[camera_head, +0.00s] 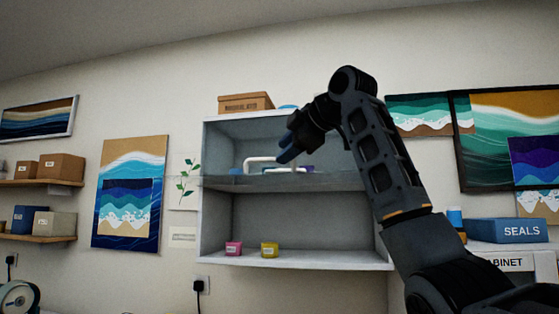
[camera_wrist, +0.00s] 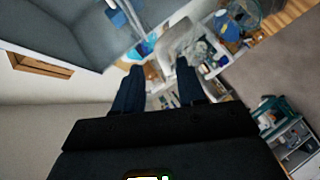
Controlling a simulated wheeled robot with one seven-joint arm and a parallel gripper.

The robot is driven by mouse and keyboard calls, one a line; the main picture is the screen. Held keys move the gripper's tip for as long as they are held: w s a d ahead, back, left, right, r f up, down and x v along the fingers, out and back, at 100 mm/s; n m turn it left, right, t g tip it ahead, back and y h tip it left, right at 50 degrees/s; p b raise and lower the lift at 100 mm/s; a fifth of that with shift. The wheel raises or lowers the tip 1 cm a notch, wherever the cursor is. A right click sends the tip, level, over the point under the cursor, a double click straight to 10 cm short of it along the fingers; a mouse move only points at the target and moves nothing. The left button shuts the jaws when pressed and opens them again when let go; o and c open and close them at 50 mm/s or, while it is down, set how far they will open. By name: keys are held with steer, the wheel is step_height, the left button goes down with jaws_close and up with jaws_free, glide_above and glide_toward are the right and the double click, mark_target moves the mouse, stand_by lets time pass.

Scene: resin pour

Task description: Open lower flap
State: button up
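The grey wall cabinet (camera_head: 212,213) has two open-looking compartments, one above the other. A see-through flap (camera_head: 225,183) appears as a thin, nearly level pane at the middle-shelf height, above the lower compartment. A white bar handle (camera_head: 262,160) shows just above that pane. My gripper (camera_head: 288,150) is in front of the upper compartment, near the handle; whether it touches the handle cannot be told. In the wrist view my gripper (camera_wrist: 160,72) has its two dark fingers apart with nothing between them. Part of the cabinet (camera_wrist: 45,30) fills the upper left there.
A pink box (camera_head: 233,248) and a yellow box (camera_head: 269,249) stand on the lower compartment's floor. A cardboard box (camera_head: 245,102) sits on top of the cabinet. Shelves with boxes (camera_head: 60,167) are at far left.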

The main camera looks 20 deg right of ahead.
steer(key=shift+b+v, duration=0.35)
steer(key=shift+v, duration=1.5)
